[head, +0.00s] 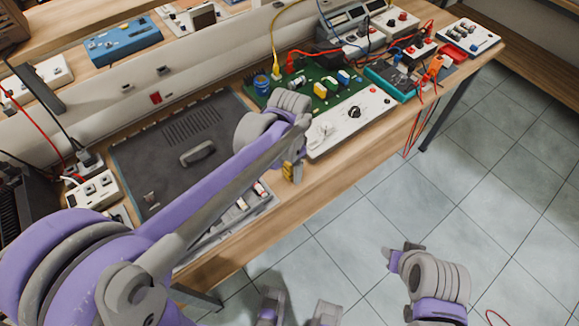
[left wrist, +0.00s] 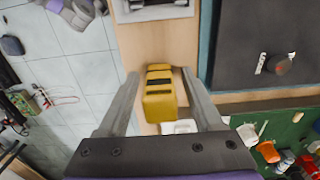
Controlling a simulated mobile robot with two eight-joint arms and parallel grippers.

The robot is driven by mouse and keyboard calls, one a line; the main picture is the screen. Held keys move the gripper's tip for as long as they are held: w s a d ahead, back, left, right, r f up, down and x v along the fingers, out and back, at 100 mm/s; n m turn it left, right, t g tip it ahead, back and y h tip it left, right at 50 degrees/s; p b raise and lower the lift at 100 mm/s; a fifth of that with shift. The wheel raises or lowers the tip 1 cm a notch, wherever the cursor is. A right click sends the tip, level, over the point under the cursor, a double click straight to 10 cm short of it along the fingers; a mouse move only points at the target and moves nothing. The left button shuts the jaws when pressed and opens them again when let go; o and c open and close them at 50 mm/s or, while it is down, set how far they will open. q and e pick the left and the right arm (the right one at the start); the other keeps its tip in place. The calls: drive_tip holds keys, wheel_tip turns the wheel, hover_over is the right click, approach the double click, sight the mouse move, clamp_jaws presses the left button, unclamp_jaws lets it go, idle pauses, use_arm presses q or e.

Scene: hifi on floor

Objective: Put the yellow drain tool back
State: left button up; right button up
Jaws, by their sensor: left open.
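The yellow drain tool (head: 291,171) shows at the front edge of the wooden bench, partly covered by my left arm. In the left wrist view the yellow tool (left wrist: 160,98) is blocky with a dark slot and appears over the bare wood strip. My left gripper (head: 297,150) is open above it. In the left wrist view the fingers of my left gripper (left wrist: 162,76) stand on both sides of the tool, with visible gaps. My right arm's end (head: 398,258) is over the floor at the lower right; its fingertips cannot be made out clearly.
A dark grey panel with a handle (head: 195,152) lies left of the tool. A green circuit board (head: 320,88) and a white control panel (head: 350,120) lie behind and right. A tray of small parts (head: 240,208) sits at the front edge.

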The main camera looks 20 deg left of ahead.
use_arm(q)
drive_tip(key=shift+r, duration=0.15)
drive_tip(key=shift+r, duration=0.3)
wheel_tip(320, 180, up, 12)
drive_tip(key=shift+f+p, duration=0.25)
drive_tip(key=shift+p, duration=0.5)
drive_tip(key=s+a+f+n+t+p, duration=0.2)
drive_tip(key=s+a+f+n, duration=0.1)
drive_tip(key=s, duration=0.4)
drive_tip(key=s+a+f+n+t+p, duration=0.2)
drive_tip(key=s+a+f+n+t, duration=0.1)
drive_tip(key=s, duration=0.4)
drive_tip(key=shift+a+n, duration=0.25)
drive_tip(key=shift+n, duration=0.55)
drive_tip(key=shift+f, duration=0.1)
